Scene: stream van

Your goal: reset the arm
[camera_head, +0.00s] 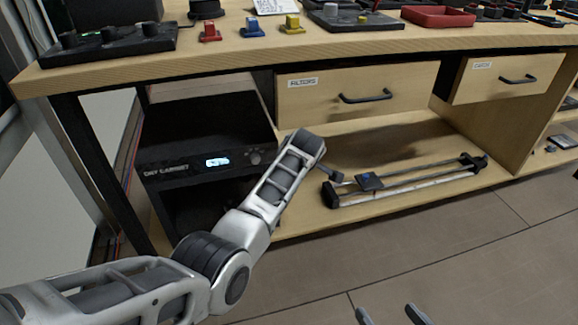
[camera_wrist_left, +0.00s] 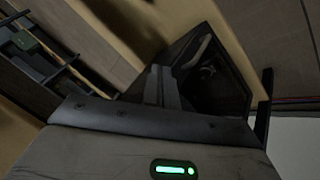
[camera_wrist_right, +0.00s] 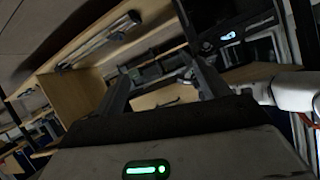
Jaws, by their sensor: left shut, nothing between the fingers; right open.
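My left arm (camera_head: 215,258) comes in from the left in the head view and reaches across the front of the dry cabinet (camera_head: 205,140). Its gripper is mostly hidden behind the arm there. In the left wrist view my left gripper (camera_wrist_left: 159,75) is shut and empty, with a dark open box shape just beyond it. My right gripper (camera_head: 391,315) shows only its two fingertips at the bottom edge of the head view, apart and empty over the floor. It also shows open in the right wrist view (camera_wrist_right: 157,68).
A camera slider (camera_head: 405,185) lies on the low shelf right of my left arm. The floor (camera_head: 450,260) in front is clear.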

